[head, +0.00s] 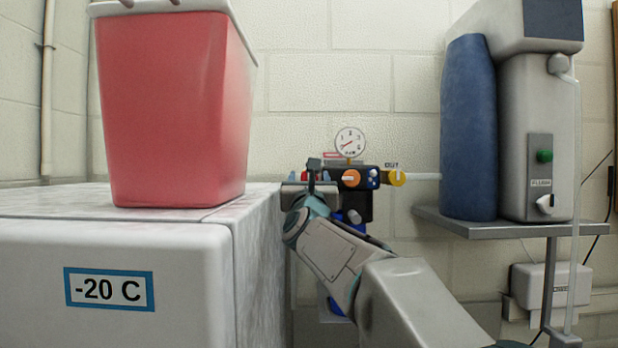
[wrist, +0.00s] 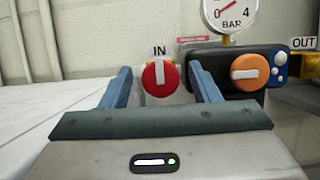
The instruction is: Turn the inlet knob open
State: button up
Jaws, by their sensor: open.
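The inlet knob (wrist: 160,77) is red with a white bar and sits under an "IN" label in the wrist view. Its white bar stands upright. My gripper (wrist: 161,72) is open, with its two blue fingers on either side of the red knob. Whether the fingers touch the knob cannot be told. In the head view my gripper (head: 313,176) is at the left end of the manifold and hides most of the inlet knob. An orange knob (wrist: 249,72) with a nearly level white bar is to the right on the dark manifold body (wrist: 215,75).
A white freezer (head: 130,265) with a red bin (head: 172,105) is close on the left. A shelf (head: 470,224) holds a water unit on the right.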

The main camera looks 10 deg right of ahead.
jog(key=c, duration=1)
jog(key=shift+o, duration=0.2)
jog(key=shift+f+n+b, duration=0.15)
jog(key=shift+n+b, duration=0.25)
jog(key=shift+b, duration=0.3)
jog(key=shift+d+r+n+g+y+b, duration=0.1)
jog(key=shift+n+g+y+b, duration=0.85)
jog(key=shift+n, duration=2.65)
jog(key=shift+a+r+n+g+y+b, duration=0.15)
jog(key=shift+n+g+y, duration=0.35)
jog(key=shift+n+y, duration=2.1)
jog(key=shift+d+r+n+g+y+b, duration=0.2)
jog(key=shift+n+g+b, duration=0.45)
jog(key=shift+n, duration=3.95)
jog(key=shift+f, duration=0.2)
